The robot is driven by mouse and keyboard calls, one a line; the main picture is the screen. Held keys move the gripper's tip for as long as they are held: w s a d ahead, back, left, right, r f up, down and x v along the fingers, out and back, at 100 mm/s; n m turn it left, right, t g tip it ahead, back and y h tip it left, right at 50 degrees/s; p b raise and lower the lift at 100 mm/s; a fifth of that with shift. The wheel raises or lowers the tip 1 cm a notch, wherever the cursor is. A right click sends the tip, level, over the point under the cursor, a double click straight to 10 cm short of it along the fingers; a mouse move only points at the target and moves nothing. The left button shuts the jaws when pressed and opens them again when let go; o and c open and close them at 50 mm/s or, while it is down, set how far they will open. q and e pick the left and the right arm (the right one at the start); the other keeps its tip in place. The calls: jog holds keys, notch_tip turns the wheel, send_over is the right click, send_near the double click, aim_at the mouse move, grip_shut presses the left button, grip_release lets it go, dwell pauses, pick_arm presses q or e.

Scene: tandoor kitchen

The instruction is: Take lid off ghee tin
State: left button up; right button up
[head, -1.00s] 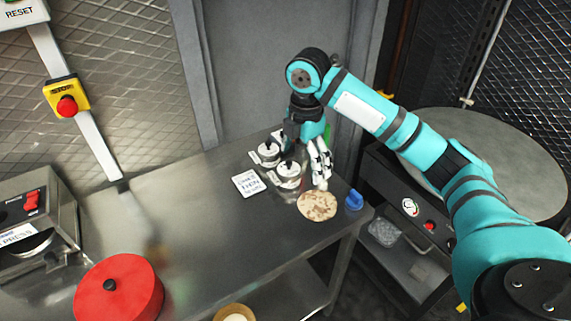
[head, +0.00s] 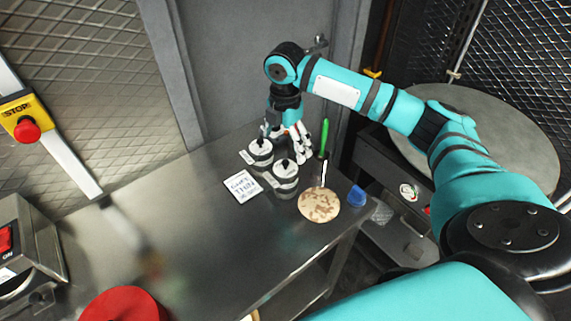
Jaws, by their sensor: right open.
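Two small silver tins with pale lids and black knobs stand on the steel table: a rear tin (head: 259,152) and a front tin (head: 286,180). Both lids appear to be on. I cannot tell from the labels which is the ghee tin. My left gripper is not in view.
A white lettered card (head: 242,186) lies left of the tins. A flatbread (head: 319,205), a blue item (head: 357,196) and a green-handled tool (head: 324,138) are to the right. A red round container (head: 125,305) stands front left. The table's middle (head: 185,220) is clear.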

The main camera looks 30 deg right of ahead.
aim_at(286, 161)
notch_tip(286, 161, down, 3)
jog(key=shift+w+r, duration=0.15)
jog(key=shift+d+f+p, duration=0.1)
jog(key=shift+f+p, duration=0.6)
jog(key=shift+f, duration=0.15)
notch_tip(286, 161, down, 4)
jog(key=shift+d+r+p, duration=0.15)
jog(key=shift+r+p, duration=0.05)
jog(key=shift+p, duration=0.5)
jog(key=shift+f, duration=0.35)
jog(key=c, duration=1)
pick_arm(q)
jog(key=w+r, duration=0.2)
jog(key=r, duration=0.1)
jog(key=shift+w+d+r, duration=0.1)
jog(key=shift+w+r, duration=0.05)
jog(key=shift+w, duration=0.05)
pick_arm(e)
jog(key=shift+c, duration=0.5)
jog(key=shift+r, duration=0.1)
